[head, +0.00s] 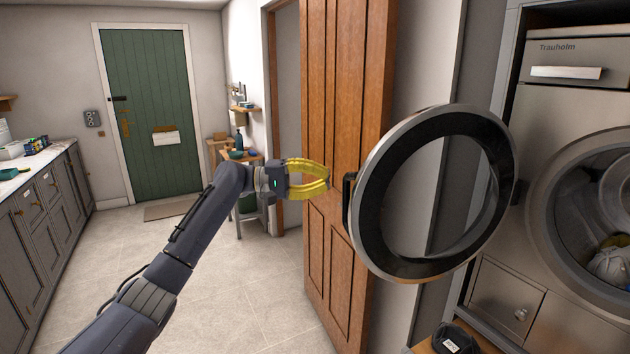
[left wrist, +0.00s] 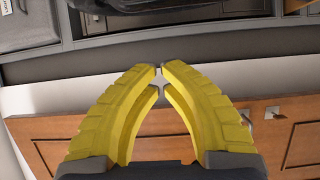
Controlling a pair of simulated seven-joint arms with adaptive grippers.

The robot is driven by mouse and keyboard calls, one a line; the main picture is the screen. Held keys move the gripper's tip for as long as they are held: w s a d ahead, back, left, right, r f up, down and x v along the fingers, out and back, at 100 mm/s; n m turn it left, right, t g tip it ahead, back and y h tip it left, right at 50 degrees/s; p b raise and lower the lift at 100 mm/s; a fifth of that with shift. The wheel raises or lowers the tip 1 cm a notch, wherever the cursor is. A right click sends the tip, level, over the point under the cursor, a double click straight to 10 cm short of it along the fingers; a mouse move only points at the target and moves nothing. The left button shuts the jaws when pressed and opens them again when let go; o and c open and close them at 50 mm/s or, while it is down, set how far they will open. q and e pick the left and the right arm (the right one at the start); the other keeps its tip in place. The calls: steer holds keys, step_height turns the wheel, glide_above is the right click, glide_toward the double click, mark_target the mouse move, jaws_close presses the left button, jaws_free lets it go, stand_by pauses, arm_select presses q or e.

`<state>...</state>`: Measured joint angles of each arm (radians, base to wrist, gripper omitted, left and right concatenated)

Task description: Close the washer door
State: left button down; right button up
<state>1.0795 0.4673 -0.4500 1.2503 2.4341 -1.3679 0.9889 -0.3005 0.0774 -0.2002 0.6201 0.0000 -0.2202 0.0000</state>
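The washer door (head: 368,228) stands swung wide open in the head view, a round silver ring with a black inner band and clear glass. Its dark handle (head: 348,196) is on the door's left edge. The washer (head: 555,115) is at the right, with its round opening (head: 545,215) uncovered and pale laundry inside. My left gripper (head: 327,175) has yellow fingers and appears just left of the handle, with a small visible gap. In the left wrist view its fingertips (left wrist: 159,77) come together with nothing held between them. My right gripper is not in view.
A brown wooden door (head: 340,130) stands behind the gripper and washer door. A dark object with a white label (head: 453,340) sits below the washer door. Grey cabinets (head: 40,220) line the left wall. The tiled floor (head: 240,300) in between is clear.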

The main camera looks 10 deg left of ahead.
mark_target(344, 185)
arm_select(q)
steer(key=shift+s+d, duration=0.45)
steer(key=shift+d, duration=0.45)
steer(key=shift+s+d, duration=0.45)
steer(key=shift+d, duration=0.4)
steer(key=shift+s+d, duration=0.45)
steer(key=shift+d, duration=0.45)
steer(key=shift+s, duration=0.1)
